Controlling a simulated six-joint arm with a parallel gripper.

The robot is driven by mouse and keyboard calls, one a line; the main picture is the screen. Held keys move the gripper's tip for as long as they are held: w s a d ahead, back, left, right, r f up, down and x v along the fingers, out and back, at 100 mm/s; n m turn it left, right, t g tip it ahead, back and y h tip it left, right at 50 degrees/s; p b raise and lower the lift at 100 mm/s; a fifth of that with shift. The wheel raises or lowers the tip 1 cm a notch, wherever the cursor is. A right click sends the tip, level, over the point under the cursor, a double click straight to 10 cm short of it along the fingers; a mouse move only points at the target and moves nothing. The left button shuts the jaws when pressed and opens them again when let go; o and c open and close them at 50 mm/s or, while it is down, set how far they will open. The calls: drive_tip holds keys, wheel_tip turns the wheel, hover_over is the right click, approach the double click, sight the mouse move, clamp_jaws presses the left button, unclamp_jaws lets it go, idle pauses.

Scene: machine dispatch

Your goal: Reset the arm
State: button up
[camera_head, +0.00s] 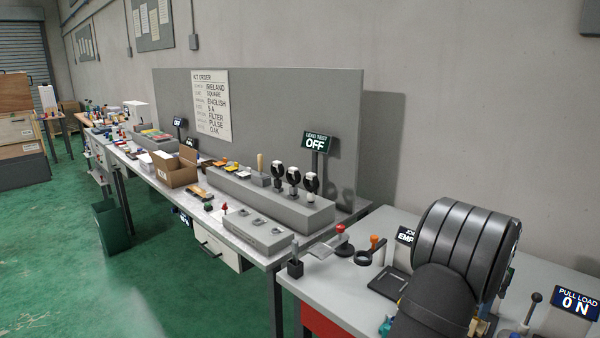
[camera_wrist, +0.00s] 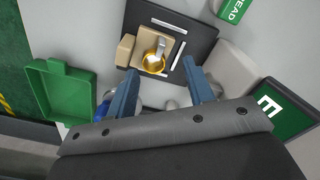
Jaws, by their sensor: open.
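In the wrist view my gripper (camera_wrist: 161,70) has its two blue-grey fingers spread apart, with nothing between their tips. Just beyond the tips is a tan block fixture (camera_wrist: 144,50) on a dark plate (camera_wrist: 196,30). A gold ring (camera_wrist: 153,64) with a pale metal piece sits at the fixture. I cannot tell how far the fingers are above it. In the head view my dark arm links fill the lower right, over the near bench, and my fingers are hidden behind them.
A green tray (camera_wrist: 40,92) lies left of the fixture. A green-lit display (camera_wrist: 291,112) stands at the right. The near bench (camera_head: 345,292) also holds a small black tray (camera_head: 383,283) and a PULL LOAD display (camera_head: 577,303). A long bench with a grey fixture block (camera_head: 255,231) stands left.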

drive_tip(key=shift+r, duration=0.75)
